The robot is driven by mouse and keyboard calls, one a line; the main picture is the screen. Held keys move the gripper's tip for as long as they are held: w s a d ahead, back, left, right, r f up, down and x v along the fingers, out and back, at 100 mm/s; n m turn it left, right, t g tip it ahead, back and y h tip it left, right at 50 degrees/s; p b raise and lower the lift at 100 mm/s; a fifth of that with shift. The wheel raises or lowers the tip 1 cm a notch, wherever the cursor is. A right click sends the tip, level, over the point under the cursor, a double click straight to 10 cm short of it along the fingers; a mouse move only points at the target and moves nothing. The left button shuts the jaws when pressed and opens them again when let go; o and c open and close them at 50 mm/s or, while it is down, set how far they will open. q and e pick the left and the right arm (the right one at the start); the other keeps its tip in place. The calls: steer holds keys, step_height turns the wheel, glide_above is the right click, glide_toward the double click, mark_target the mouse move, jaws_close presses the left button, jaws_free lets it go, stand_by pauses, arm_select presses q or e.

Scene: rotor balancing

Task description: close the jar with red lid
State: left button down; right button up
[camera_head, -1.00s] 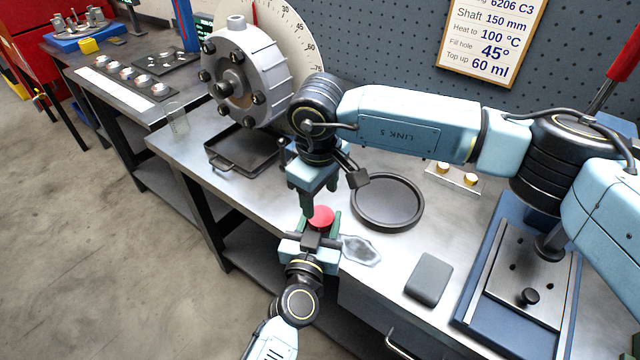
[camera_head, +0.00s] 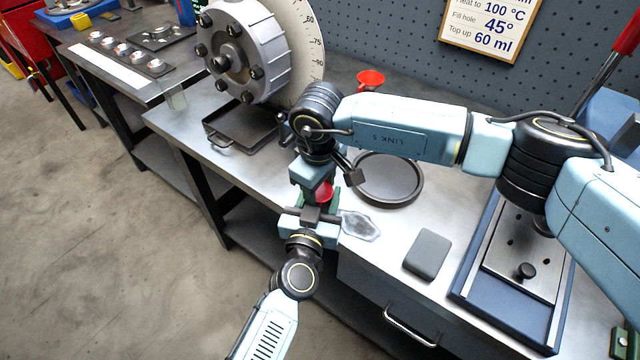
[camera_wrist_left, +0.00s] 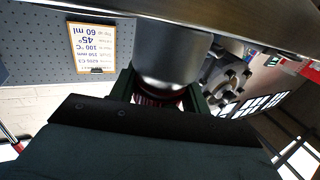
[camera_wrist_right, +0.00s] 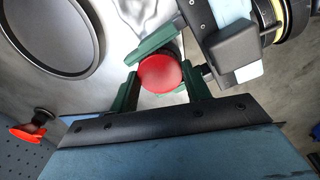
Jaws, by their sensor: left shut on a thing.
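The jar (camera_wrist_left: 172,58) shows as a smooth grey cylinder in the left wrist view, between the green fingers of my left gripper (camera_wrist_left: 160,92). My left gripper is shut on it; in the head view the gripper (camera_head: 316,214) is at the bench's front edge. The round red lid (camera_wrist_right: 160,73) sits at the jar's mouth; whether it is seated flat is unclear. It is partly hidden in the head view (camera_head: 325,192). My right gripper (camera_wrist_right: 161,72) has its green fingers on both sides of the lid, very close to its rim; I cannot tell if they press on it.
A clear, flat patch (camera_head: 360,226) lies right of the jar. A round black tray (camera_head: 388,180), a grey block (camera_head: 428,254) and a blue press base (camera_head: 515,260) are on the bench.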

steer(key=o, duration=1)
steer(key=shift+c, duration=0.2)
steer(key=shift+r, duration=0.1)
steer(key=r, duration=0.4)
steer(key=shift+s+r, duration=0.15)
steer(key=shift+s, duration=0.05)
steer(key=shift+r, duration=0.3)
steer(key=shift+c, duration=1.3)
steer(key=shift+s+r, duration=0.15)
steer(key=shift+r, duration=1.25)
steer(key=shift+f, duration=0.1)
steer(key=shift+w+f, duration=0.15)
steer(key=shift+f, duration=1.85)
steer(key=shift+w+f, duration=0.15)
steer(key=shift+f, duration=1.8)
steer(key=shift+c, duration=0.5)
